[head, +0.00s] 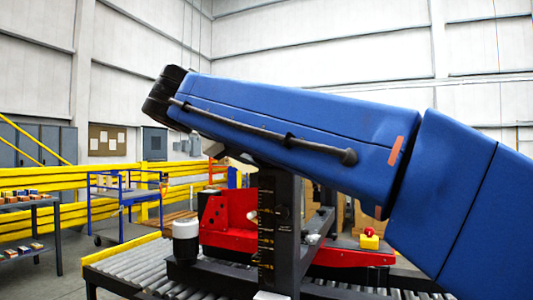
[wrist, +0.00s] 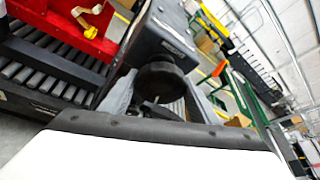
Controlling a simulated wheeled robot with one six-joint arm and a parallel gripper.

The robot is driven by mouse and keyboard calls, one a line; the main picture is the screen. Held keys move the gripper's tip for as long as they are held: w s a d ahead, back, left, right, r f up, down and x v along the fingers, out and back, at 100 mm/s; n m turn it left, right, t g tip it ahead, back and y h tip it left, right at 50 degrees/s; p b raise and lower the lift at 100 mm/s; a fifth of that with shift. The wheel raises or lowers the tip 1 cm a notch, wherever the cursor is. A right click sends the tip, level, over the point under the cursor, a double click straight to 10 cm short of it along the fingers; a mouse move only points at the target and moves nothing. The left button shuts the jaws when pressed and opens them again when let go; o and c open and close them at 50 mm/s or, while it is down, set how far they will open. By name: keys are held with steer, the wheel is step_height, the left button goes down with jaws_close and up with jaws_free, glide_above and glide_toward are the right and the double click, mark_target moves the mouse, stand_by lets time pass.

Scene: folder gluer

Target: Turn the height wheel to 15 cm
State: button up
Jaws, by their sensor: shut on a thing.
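In the wrist view the height wheel (wrist: 161,80) is a dark round knob at the end of a dark grey housing (wrist: 160,35). My gripper (wrist: 154,103) has its grey fingers on either side of the wheel and is shut on it. In the head view my blue arm crosses in front of the machine and hides the wheel and my gripper. A black upright post (head: 266,225) with a scale of yellowish marks stands below the arm. The scale reading is too small to tell.
A roller conveyor (head: 140,268) runs under the red machine part (head: 230,215). A white cylinder with a dark base (head: 186,240) stands beside the post. A yellow box with a red button (head: 369,240) is at the right. Yellow railings (head: 100,180) and a shelf (head: 30,225) stand at the left.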

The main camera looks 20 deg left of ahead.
steer(key=o, duration=1.1)
steer(key=shift+c, duration=0.2)
steer(key=v, duration=1.7)
steer(key=shift+s, duration=0.15)
steer(key=shift+a, duration=0.15)
